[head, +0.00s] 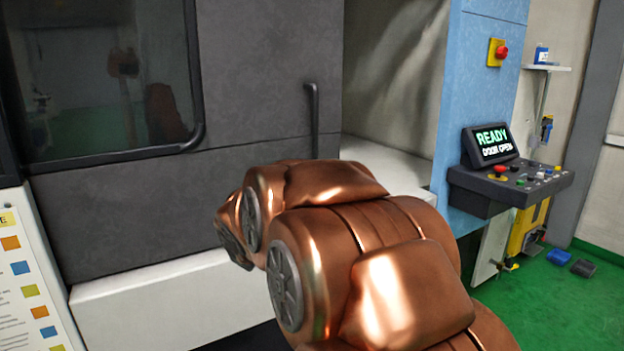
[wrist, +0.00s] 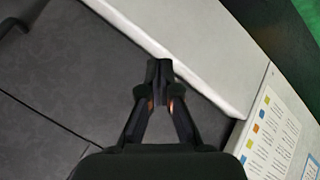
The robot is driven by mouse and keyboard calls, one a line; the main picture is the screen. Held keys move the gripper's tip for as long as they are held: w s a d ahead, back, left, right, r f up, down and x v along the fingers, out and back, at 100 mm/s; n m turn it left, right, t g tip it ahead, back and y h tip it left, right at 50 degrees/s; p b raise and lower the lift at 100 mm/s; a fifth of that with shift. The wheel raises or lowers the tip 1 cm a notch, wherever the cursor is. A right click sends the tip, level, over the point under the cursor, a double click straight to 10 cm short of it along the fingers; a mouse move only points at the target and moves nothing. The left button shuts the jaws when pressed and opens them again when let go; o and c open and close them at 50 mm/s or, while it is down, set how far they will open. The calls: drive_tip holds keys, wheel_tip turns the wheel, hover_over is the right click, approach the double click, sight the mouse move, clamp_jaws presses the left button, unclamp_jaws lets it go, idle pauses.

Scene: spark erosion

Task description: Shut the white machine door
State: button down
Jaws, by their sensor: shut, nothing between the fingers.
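The machine door (head: 250,75) is dark grey rather than white in the head view, with a dark window at its left and a black vertical bar handle (head: 312,120) near its right edge. It stands open: a gap into the pale machine interior (head: 392,75) shows right of it. My copper arm covers the door's lower right part, and my gripper is hidden there. In the wrist view my gripper (wrist: 160,70) is shut and empty, in front of the grey door face (wrist: 70,60). I cannot tell whether it touches the door. A dark bar at the upper left may be the handle.
A white ledge (head: 160,300) runs below the door. A control panel (head: 510,180) on the blue column at right reads "READY DOOR OPEN". A white chart board (head: 35,290) stands at the left. Green floor (head: 570,310) shows at right.

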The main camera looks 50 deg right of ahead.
drive_tip(key=w+d+r+n+t+h+b, duration=0.1)
drive_tip(key=w+d+r+n+t, duration=0.15)
drive_tip(key=d, duration=0.65)
drive_tip(key=w+d+r+n+t+h+b, duration=0.2)
drive_tip(key=w+d+r, duration=0.1)
drive_tip(key=d, duration=0.5)
drive_tip(key=s+d+r+n+t+b, duration=0.1)
drive_tip(key=s+d+r+n+t, duration=0.15)
drive_tip(key=d, duration=0.25)
drive_tip(key=s+d+r+n+t+b, duration=0.1)
drive_tip(key=s+d+n+t, duration=0.15)
drive_tip(key=d, duration=0.35)
drive_tip(key=s+d+p+x, duration=0.1)
drive_tip(key=d+p+x, duration=0.1)
drive_tip(key=x, duration=0.9)
drive_tip(key=shift+w+d+f+n+y+p, duration=0.2)
drive_tip(key=shift+d+f+n+y+p, duration=0.2)
drive_tip(key=shift+p, duration=0.5)
